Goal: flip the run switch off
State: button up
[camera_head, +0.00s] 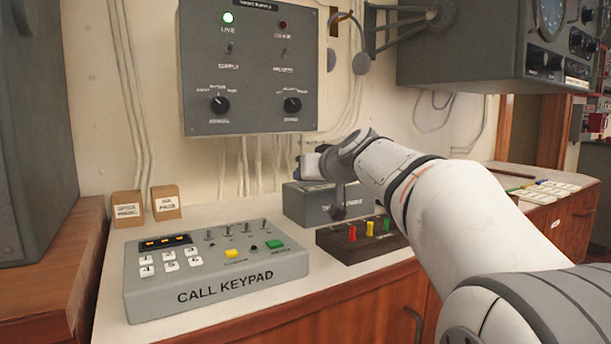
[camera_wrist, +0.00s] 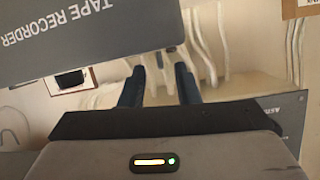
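A grey box labelled TAPE RECORDER (camera_head: 318,203) stands at the back of the counter, partly hidden behind my arm. In the wrist view the tape recorder (camera_wrist: 110,28) appears upside down at the upper left. No switch labelled run is readable in either view.
The grey wall panel (camera_head: 250,110) has toggles and knobs. The call keypad (camera_head: 215,275) stands at the front left. A dark block with coloured levers (camera_head: 352,243) sits in front of the recorder. Two small boxes (camera_head: 165,203) stand at the left. Cables run down the wall.

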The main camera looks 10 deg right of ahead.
jog(key=v, duration=0.5)
jog(key=shift+s+r+p, duration=0.1)
jog(key=shift+s+p, duration=0.1)
jog(key=shift+p, duration=0.1)
jog(key=shift+r, duration=0.1)
jog(key=s+a+r+m+g+h+p, duration=0.1)
jog(key=s+g+p, duration=1)
jog(key=s+p, duration=1.7)
jog(key=a+r+h+p, duration=0.1)
jog(key=h+p, duration=0.1)
jog(key=p, duration=0.7)
jog(key=shift+s, duration=0.3)
